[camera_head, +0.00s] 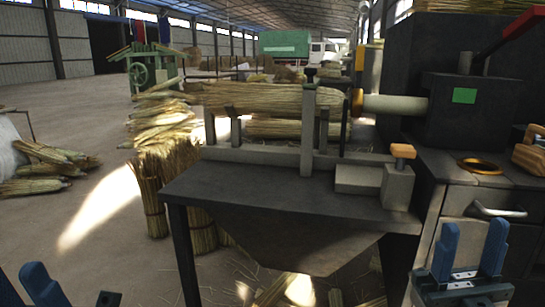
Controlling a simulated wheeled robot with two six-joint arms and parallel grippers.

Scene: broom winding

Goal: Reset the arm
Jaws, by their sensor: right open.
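My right gripper (470,245) shows at the bottom right, in front of the machine cabinet. Its two blue fingers stand apart and nothing is between them. My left gripper (27,285) shows only in part at the bottom left corner, cut off by the frame edge, so its opening is unclear. The broom winding machine (465,110) stands at the right, with a dark worktable (290,195) in front. A straw bundle (270,98) lies level above the table between upright posts, its right end at the machine's pale spindle (395,104). Both grippers are apart from the bundle and the table.
A metal handle (497,211) and an orange-ringed opening (478,166) are on the cabinet near my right gripper. An orange-topped block (400,170) sits on the table. Straw bundles (155,190) stand left of the table. Open floor (90,240) lies further left.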

